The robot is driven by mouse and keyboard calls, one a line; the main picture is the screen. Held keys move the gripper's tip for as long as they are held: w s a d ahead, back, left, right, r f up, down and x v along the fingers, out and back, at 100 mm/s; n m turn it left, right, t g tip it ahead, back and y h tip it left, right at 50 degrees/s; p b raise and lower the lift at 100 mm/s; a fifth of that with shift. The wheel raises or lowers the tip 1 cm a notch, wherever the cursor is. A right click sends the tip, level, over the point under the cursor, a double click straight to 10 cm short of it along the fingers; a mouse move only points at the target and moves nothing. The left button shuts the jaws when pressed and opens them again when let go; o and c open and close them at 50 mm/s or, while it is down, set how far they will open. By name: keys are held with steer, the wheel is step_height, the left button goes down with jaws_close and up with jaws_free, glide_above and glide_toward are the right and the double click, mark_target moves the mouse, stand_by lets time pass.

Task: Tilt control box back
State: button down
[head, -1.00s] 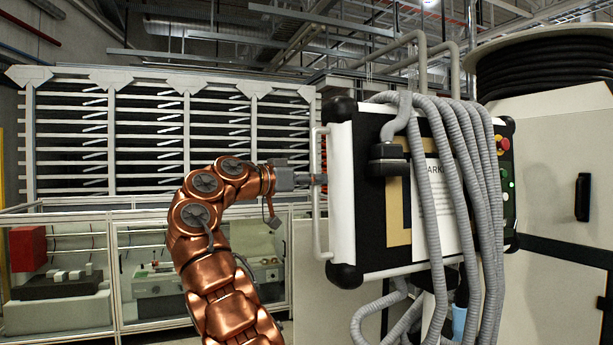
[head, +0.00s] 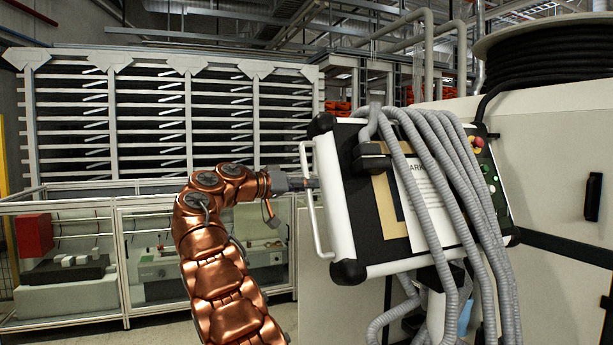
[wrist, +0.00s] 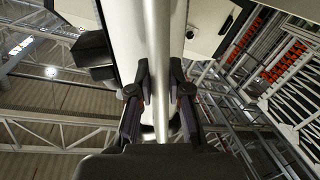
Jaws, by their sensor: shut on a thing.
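The control box (head: 378,262) is a black panel with a white frame and black corner bumpers, leaning back with its top away from me. Grey corrugated hoses (head: 440,175) drape over its front, across a white paper sheet. A white tubular handle (head: 313,215) runs down its left side. My gripper (head: 312,183) is at the upper part of this handle. In the wrist view, the handle (wrist: 160,60) passes between the two fingers of my gripper (wrist: 160,98), which is shut on it. The fingertips' exact contact is partly hidden in shadow.
A beige cabinet (head: 560,130) with a black door handle stands at the right, a black cable reel (head: 550,50) on top. Glass-fronted benches (head: 75,270) and a large slatted rack (head: 150,120) stand behind at the left. Hoses hang below the box.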

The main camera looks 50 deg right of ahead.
steer(key=shift+w, duration=0.2)
steer(key=c, duration=1.1)
jaws_free()
steer(key=shift+d+f, duration=0.1)
steer(key=f+v, duration=0.1)
steer(key=v, duration=1.1)
steer(key=shift+r, duration=0.45)
